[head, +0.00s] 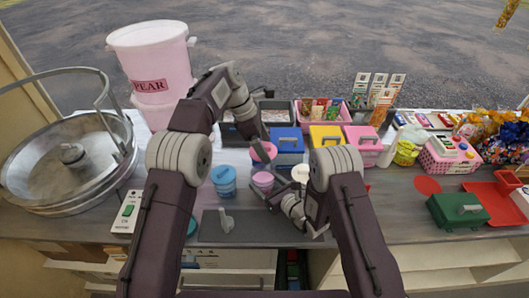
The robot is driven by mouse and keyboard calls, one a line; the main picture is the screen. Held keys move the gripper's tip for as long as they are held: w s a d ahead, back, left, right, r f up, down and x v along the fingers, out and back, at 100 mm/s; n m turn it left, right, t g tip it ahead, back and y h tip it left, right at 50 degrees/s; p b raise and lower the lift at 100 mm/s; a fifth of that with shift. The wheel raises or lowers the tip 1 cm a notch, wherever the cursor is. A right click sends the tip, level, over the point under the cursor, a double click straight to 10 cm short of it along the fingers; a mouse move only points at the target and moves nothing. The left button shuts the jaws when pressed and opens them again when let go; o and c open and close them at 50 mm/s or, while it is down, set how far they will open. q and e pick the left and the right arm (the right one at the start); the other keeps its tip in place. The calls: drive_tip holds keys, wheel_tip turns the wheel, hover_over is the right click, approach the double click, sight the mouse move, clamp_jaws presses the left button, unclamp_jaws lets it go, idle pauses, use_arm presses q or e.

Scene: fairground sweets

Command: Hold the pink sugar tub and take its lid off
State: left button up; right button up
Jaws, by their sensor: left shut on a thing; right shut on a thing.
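The pink sugar tub (262,181) stands near the middle of the counter. Its pink-red lid (263,152) is above it, with a visible gap between lid and tub. My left gripper (258,138) comes down from above and is shut on the lid. My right gripper (273,191) reaches in low from the right and is shut on the tub's side. The fingertips of both grippers are small and partly hidden.
A blue tub (223,176) stands left of the pink one, and a white tub (300,173) stands to the right, close to my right arm. Blue (287,141), yellow (327,137) and pink (363,142) boxes stand behind. A dark mat (255,228) lies in front, with a grey scoop (226,220) on it.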

sight(265, 146)
use_arm(q)
drive_tip(key=shift+r, duration=1.95)
use_arm(e)
drive_tip(key=shift+r, duration=0.15)
use_arm(q)
drive_tip(key=shift+r, duration=0.55)
drive_tip(key=shift+f, duration=0.1)
drive_tip(key=shift+f+b, duration=0.5)
drive_tip(key=shift+b, duration=0.1)
use_arm(e)
drive_tip(key=shift+f, duration=0.6)
